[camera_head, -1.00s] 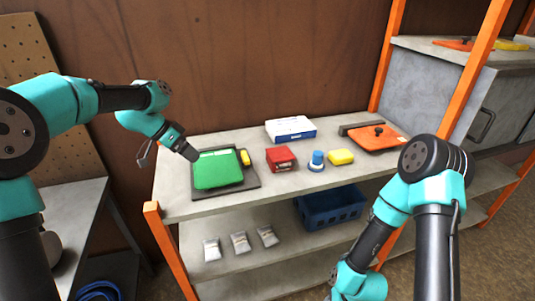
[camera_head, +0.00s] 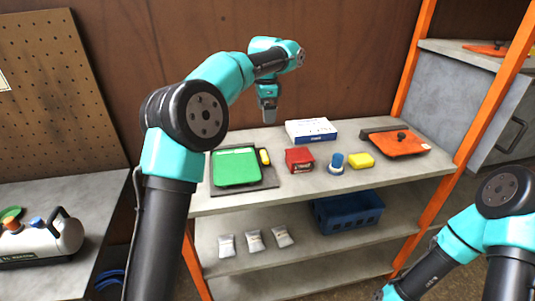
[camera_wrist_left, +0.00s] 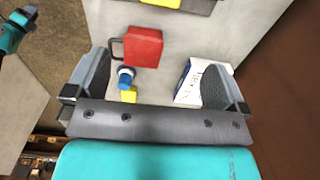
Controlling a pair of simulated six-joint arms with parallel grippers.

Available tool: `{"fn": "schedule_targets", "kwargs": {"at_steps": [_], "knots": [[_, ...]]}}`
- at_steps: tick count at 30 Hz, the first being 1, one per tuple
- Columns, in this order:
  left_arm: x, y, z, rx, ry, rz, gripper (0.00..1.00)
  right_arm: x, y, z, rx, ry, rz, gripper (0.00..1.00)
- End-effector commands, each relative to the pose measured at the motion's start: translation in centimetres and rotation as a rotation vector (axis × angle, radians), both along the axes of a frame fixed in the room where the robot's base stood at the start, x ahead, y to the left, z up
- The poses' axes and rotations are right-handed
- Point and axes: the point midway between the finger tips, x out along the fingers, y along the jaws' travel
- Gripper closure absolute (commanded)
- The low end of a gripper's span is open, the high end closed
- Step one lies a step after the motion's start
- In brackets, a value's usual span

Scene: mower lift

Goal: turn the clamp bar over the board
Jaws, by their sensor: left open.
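The green board (camera_head: 237,167) lies on a dark base plate (camera_head: 215,188) at the left of the shelf top. A short yellow bar (camera_head: 264,156), which seems to be the clamp bar, sits beside its right edge, not across it. In the left wrist view, part of a yellow piece (camera_wrist_left: 160,3) shows at the top edge. My left gripper (camera_head: 268,117) points down over the back of the shelf, right of and behind the bar. It is open and empty; its spread fingers (camera_wrist_left: 158,64) show in the wrist view. My right gripper is outside the head view.
Right of the plate stand a red box (camera_head: 299,160), a blue knob (camera_head: 336,162), a yellow block (camera_head: 361,160), a white box (camera_head: 311,130) and an orange plate (camera_head: 398,143). A blue crate (camera_head: 348,212) and several small packets (camera_head: 255,241) are on the lower shelf.

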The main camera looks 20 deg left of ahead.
Motion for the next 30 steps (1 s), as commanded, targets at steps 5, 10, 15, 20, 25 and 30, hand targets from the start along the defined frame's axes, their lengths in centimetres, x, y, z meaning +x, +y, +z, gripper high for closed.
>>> {"fn": "schedule_targets", "kwargs": {"at_steps": [5,10,15,20,25,30], "knots": [[0.0,0.0,-1.4,0.000,0.002,0.000,0.00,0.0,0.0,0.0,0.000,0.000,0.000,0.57],[0.0,0.0,-4.0,0.000,0.003,0.000,0.00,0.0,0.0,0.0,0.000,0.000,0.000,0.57],[0.0,0.1,-6.9,0.000,0.003,0.000,0.00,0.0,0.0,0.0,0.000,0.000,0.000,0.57],[0.0,0.0,-9.7,-0.001,0.003,-0.001,0.00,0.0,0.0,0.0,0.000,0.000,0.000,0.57],[0.0,0.1,-12.5,-0.001,0.003,0.001,0.00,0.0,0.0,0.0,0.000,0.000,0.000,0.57],[0.0,0.0,-15.2,0.000,0.003,-0.001,0.00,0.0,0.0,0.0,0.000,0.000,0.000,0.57]]}}
